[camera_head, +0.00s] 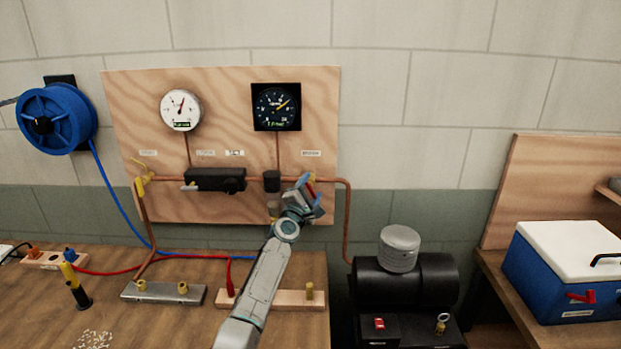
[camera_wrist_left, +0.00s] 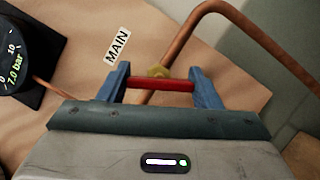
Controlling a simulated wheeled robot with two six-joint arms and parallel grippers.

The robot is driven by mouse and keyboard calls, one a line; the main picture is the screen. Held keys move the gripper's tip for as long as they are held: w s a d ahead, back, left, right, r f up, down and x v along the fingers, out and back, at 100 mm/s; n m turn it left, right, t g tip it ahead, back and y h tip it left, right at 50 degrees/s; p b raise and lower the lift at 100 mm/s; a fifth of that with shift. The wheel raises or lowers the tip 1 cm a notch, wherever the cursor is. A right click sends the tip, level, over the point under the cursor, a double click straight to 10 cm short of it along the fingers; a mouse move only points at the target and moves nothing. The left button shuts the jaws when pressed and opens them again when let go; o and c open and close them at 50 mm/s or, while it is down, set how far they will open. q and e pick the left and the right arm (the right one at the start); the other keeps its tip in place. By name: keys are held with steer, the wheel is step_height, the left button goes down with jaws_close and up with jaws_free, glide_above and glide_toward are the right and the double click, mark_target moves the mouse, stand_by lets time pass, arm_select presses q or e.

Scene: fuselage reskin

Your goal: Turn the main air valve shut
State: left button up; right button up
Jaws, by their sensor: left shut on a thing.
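The main air valve has a red lever handle (camera_wrist_left: 160,85) and a brass body (camera_wrist_left: 158,71) on the copper pipe, below the MAIN label (camera_wrist_left: 117,45) in the left wrist view. My left gripper (camera_wrist_left: 160,88) is shut on the red handle, with one blue finger at each end of it. In the head view my left gripper (camera_head: 307,185) is at the right end of the board's pipe run and hides most of the valve. A bit of the red handle (camera_head: 311,187) shows between the fingers. My right gripper is not in view.
The wooden board (camera_head: 230,85) carries a white gauge (camera_head: 181,110), a black gauge (camera_head: 276,107) and a dark regulator block (camera_head: 214,179). A copper pipe (camera_head: 348,220) runs down to the black compressor (camera_head: 405,283). A blue hose reel (camera_head: 56,119) hangs at left.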

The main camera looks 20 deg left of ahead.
arm_select(q)
steer(key=m+g+p, duration=0.1)
steer(key=m+p, duration=0.1)
steer(key=shift+r+m+h, duration=0.15)
steer(key=shift+m+h, duration=0.15)
steer(key=shift+m, duration=0.1)
steer(key=shift+f+m+g+p, duration=0.2)
steer(key=shift+m+g+p, duration=0.4)
steer(key=shift+m, duration=0.6)
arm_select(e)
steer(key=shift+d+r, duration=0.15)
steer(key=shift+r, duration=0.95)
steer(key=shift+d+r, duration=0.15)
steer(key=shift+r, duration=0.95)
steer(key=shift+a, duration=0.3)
arm_select(q)
steer(key=o, duration=1)
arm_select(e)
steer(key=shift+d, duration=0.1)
arm_select(q)
steer(key=s+a+b, duration=0.1)
steer(key=s, duration=0.9)
steer(key=shift+s+a, duration=0.15)
steer(key=shift+s, duration=0.2)
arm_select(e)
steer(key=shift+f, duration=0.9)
